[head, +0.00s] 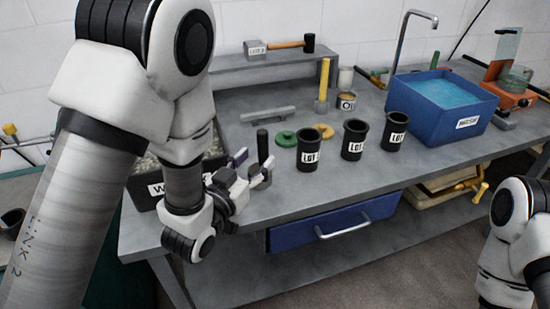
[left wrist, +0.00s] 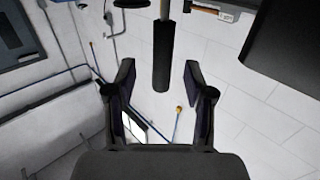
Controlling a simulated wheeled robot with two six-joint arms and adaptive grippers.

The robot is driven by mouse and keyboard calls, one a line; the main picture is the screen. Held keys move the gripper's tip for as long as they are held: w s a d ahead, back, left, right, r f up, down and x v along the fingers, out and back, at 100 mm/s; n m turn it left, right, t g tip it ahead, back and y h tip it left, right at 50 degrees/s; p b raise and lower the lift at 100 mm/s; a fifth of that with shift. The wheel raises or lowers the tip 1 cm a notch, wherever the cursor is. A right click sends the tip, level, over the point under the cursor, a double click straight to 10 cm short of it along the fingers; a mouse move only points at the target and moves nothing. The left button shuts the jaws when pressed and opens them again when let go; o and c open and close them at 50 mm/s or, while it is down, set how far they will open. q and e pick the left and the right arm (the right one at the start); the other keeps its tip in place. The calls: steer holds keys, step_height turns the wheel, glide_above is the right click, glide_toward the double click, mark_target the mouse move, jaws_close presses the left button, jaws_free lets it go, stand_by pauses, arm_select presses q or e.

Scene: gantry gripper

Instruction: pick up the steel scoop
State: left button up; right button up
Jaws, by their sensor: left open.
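An upright black handle (head: 262,145), which I take to be the steel scoop's, stands near the bench's front left. It also shows in the left wrist view as a dark handle (left wrist: 163,58) between the fingertips. A metal part shows at its end there, but the scoop's bowl cannot be made out. My left gripper (head: 253,164) is open beside the handle, one finger to each side in the wrist view. I cannot tell whether either finger touches it. My right gripper is out of view; only part of my right arm shows.
Three black cups labelled LOT (head: 308,150) stand right of the handle, with a green disc (head: 286,139) close by. A bin of pale grit (head: 147,201) stands left, partly behind my arm. A blue water tub (head: 436,118) is at right. A grey bar (head: 267,114) lies behind.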

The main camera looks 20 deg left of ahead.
mark_target(260, 147)
arm_select(q)
steer(key=shift+w+r+p, duration=0.2)
steer(key=shift+r+p, duration=0.2)
steer(key=shift+r, duration=0.15)
steer(key=shift+w+r+p, duration=0.2)
steer(key=shift+r+p, duration=0.2)
steer(key=shift+r, duration=0.15)
steer(key=w, duration=0.3)
steer(key=w+f, duration=0.1)
steer(key=shift+w+d+p, duration=0.15)
steer(key=shift+d+p, duration=0.15)
steer(key=shift+d, duration=0.05)
steer(key=shift+s, duration=0.2)
steer(key=shift+s+r, duration=0.1)
steer(key=c, duration=0.6)
jaws_close()
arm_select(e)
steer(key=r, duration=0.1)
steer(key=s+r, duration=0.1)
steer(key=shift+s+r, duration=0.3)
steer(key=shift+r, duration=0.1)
